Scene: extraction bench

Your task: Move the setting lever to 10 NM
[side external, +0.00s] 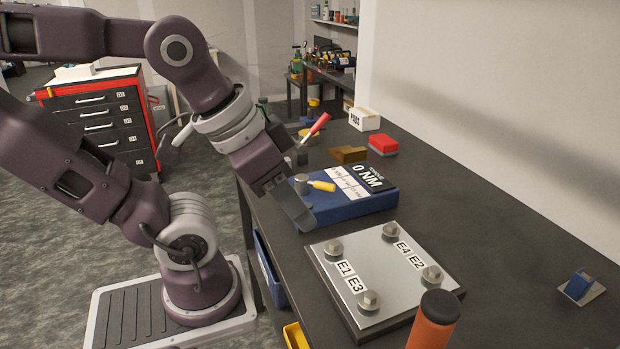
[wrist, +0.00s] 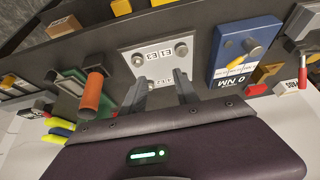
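The blue torque box (side external: 345,208) stands on the dark bench, with a display (side external: 368,177) reading 0 NM. Its setting lever (side external: 322,185) has a yellow handle beside a grey round post (side external: 301,184), pointing toward a white scale strip whose marks are too small to read. In the wrist view the box (wrist: 220,58) is on the right, with the yellow lever (wrist: 236,61) and the upside-down display. My gripper (wrist: 162,84) is open and empty, its fingers apart, left of the box in that view. In the side view my gripper (side external: 303,217) overlaps the box's near left edge; contact cannot be told.
A metal plate (side external: 372,262) with bolts labelled E1 to E4 lies beside the box. An orange cylinder (side external: 433,322) stands at the front. A red-handled tool (side external: 317,128), a brown block (side external: 349,154) and a red block (side external: 382,144) lie behind the box. The right of the bench is mostly clear.

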